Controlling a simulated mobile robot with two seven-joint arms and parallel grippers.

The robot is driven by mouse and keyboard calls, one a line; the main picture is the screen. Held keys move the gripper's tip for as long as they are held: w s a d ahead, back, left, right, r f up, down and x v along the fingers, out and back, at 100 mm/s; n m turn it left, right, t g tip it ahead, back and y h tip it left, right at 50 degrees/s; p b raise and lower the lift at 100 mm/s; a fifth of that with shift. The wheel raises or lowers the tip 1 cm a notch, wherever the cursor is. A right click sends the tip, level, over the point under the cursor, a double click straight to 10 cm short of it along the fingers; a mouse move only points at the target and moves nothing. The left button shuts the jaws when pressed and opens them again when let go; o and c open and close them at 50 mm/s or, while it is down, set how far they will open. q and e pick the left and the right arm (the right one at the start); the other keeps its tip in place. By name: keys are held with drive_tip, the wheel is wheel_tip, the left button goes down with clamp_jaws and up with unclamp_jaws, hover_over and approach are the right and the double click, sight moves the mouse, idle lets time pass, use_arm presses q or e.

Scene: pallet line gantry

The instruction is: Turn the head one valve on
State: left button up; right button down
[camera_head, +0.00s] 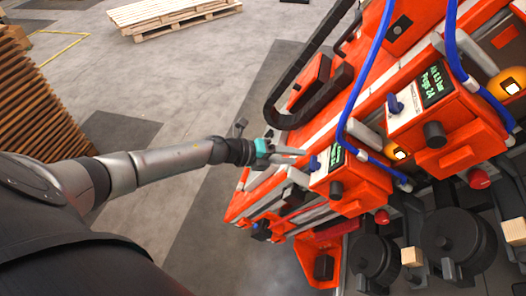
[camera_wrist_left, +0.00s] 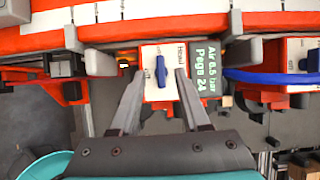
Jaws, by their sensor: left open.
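The head one valve is a small blue lever (camera_wrist_left: 161,71) on a white plate of an orange head box, beside a dark display reading air and pegs. In the head view the lever (camera_head: 314,163) shows on the nearer orange head box (camera_head: 345,187), partly close behind my gripper. My left gripper (camera_head: 300,152) reaches in from the left and is open. In the left wrist view its two fingers (camera_wrist_left: 160,88) stand either side of the lever's lower end, and gaps show on both sides. Contact cannot be told. My right gripper is in neither view.
A second orange head box with its own blue valve lever (camera_head: 396,104) is at the upper right. Blue hoses (camera_head: 347,110) loop down beside the boxes. A black cable chain (camera_head: 300,90) runs behind. Stacked wood (camera_head: 40,100) and a pallet (camera_head: 172,15) stand on open floor.

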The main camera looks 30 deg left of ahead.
use_arm(q)
drive_tip(key=v, duration=1)
drive_tip(key=shift+b, duration=0.4)
drive_tip(key=s+a+f+n+y+b, duration=0.25)
drive_tip(key=f+n, duration=0.25)
drive_tip(key=f, duration=0.5)
drive_tip(key=s+a+f+n+y+b, duration=0.25)
drive_tip(key=f+n, duration=0.25)
drive_tip(key=f, duration=0.5)
drive_tip(key=s+a+f+n+y+b, duration=0.1)
drive_tip(key=a+f+n+y+b, duration=0.2)
drive_tip(key=f+n, duration=0.5)
drive_tip(key=s+d+f+n+g+y+b, duration=0.1)
drive_tip(key=s+d+f+n+g+b, duration=0.1)
drive_tip(key=s+f, duration=0.5)
drive_tip(key=s+d+f+n+g+b, duration=0.15)
drive_tip(key=s+f, duration=0.35)
drive_tip(key=f, duration=0.5)
drive_tip(key=s+d+f+n+g+b, duration=0.2)
drive_tip(key=s+d+f, duration=0.3)
drive_tip(key=s, duration=0.4)
drive_tip(key=s+d+f+n+g+b, duration=0.1)
drive_tip(key=s+d+f+n+g, duration=0.2)
drive_tip(key=s, duration=0.7)
wheel_tip(320, 180, down, 2)
drive_tip(key=d, duration=0.3)
drive_tip(key=shift+f+b, duration=0.2)
drive_tip(key=shift+b, duration=0.15)
